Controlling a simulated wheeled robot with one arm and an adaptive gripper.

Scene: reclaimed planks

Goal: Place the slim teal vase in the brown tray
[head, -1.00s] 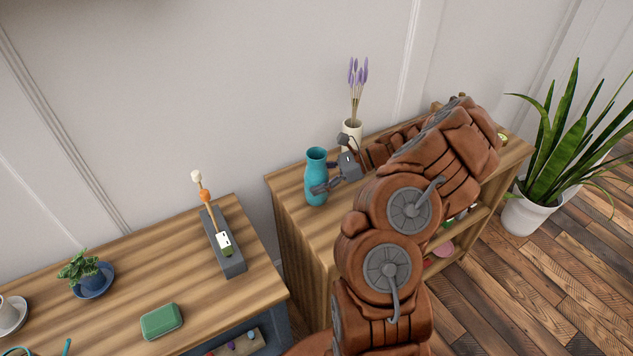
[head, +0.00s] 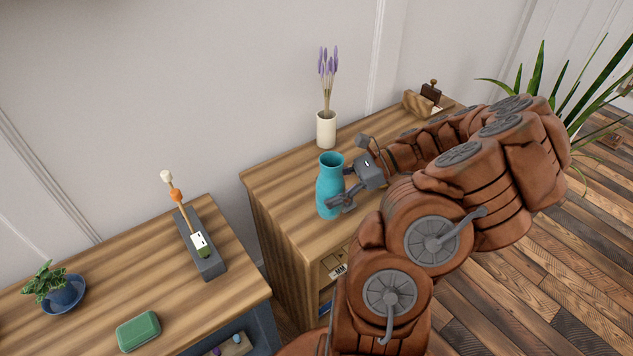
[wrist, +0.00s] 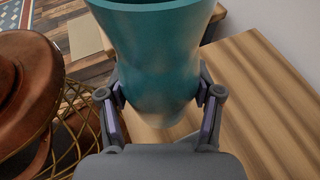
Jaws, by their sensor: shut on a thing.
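The slim teal vase (head: 329,187) is upright in the head view, over the left part of the wooden cabinet top. My gripper (head: 340,200) is shut on its lower body from the right. The wrist view shows the teal vase (wrist: 160,60) between both fingers of my gripper (wrist: 160,98), its mouth cut off by the top edge. I cannot tell whether its base touches the wood or hangs just above it. I cannot make out a brown tray in either current view.
A cream vase with lavender (head: 326,129) stands behind the teal vase. A wooden holder (head: 420,104) is at the cabinet's far end. A lower cabinet at left bears a green box (head: 138,331), a grey block (head: 208,255) and a potted plant (head: 62,292). A gap separates the cabinets.

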